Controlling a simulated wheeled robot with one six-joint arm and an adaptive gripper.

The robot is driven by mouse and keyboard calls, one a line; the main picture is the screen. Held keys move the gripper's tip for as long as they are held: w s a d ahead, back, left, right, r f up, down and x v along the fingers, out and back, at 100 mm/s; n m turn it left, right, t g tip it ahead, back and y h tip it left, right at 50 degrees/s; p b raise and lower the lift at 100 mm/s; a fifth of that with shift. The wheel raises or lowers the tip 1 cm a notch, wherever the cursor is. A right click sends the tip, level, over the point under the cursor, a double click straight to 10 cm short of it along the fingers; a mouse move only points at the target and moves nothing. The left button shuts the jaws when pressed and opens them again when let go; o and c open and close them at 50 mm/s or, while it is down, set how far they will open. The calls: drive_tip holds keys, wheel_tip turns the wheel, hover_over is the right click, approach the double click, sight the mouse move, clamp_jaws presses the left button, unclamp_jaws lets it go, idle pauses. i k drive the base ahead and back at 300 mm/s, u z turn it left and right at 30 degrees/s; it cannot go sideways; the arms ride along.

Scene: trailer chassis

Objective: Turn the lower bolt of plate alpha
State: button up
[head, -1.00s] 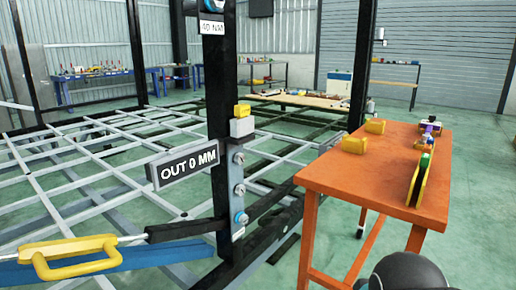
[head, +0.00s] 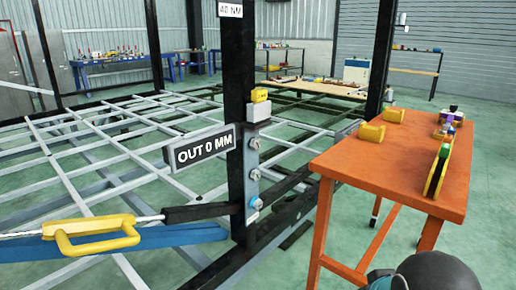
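A narrow light plate with bolts is fixed to the black upright post (head: 239,110); I see no "alpha" lettering on it. Its upper bolt (head: 254,143) and middle bolt (head: 254,175) are grey. Its lower bolt (head: 256,203) has a blue collar and sits near the foot of the post. A sign (head: 201,149) reading "OUT 0 MM" stands out to the left of the plate. A "40 NM" label (head: 230,10) is higher on the post. My gripper is not in view; a dark rounded part of my arm shows at the bottom right.
An orange table (head: 375,168) stands right of the post, with yellow blocks and a yellow-green tool on it. A grey lattice chassis (head: 110,160) fills the left.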

sight(256, 203)
drive_tip(key=k, duration=1.3)
drive_tip(key=z, duration=0.6)
drive_tip(key=i, duration=0.6)
drive_tip(key=z, duration=0.55)
drive_tip(key=i, duration=0.6)
drive_tip(key=u, duration=0.7)
drive_tip(key=i, duration=0.55)
drive_tip(key=u, duration=0.55)
